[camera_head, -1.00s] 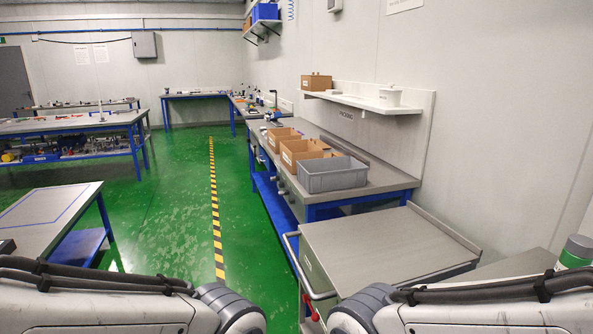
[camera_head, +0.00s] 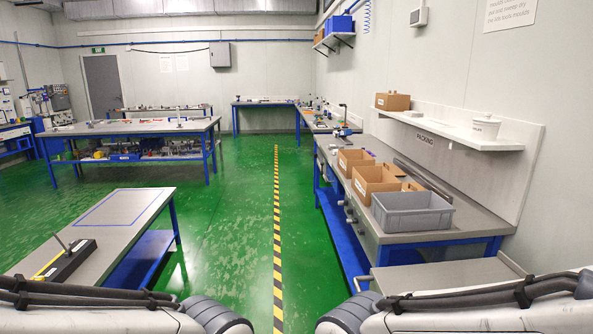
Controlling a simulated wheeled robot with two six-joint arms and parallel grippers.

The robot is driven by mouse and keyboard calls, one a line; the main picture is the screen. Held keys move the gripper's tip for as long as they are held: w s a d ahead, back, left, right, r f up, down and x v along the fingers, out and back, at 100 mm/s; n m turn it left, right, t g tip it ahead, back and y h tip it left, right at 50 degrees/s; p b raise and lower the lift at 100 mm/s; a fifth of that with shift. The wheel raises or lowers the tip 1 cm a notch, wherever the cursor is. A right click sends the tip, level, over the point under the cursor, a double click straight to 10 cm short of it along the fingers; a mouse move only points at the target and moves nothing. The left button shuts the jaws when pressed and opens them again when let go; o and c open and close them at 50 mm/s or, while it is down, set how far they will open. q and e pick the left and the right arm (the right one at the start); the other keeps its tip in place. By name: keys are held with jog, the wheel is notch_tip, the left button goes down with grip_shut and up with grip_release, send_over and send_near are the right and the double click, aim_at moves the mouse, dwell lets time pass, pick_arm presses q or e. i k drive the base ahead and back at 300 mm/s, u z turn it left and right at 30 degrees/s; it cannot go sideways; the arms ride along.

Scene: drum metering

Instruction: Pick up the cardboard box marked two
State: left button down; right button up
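Two open cardboard boxes stand in a row on the right-hand packing bench: a farther one (camera_head: 353,162) and a nearer one (camera_head: 369,184). The boxes carry small pale labels, but the marks are too small to read, so I cannot tell which is marked two. My arm links show at the bottom left and bottom right. Both grippers are out of view.
A grey bin (camera_head: 412,212) stands on the bench nearest me. A white tub (camera_head: 485,128) is on the shelf (camera_head: 450,131). A low table (camera_head: 105,225) is at left, a long workbench (camera_head: 130,127) behind it. Green floor (camera_head: 235,215) with a striped line lies clear between.

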aim_at(366, 180)
jog(key=u, duration=0.9)
jog(key=i, duration=2.8)
jog(key=z, duration=1.35)
jog(key=i, duration=0.95)
jog(key=z, duration=1)
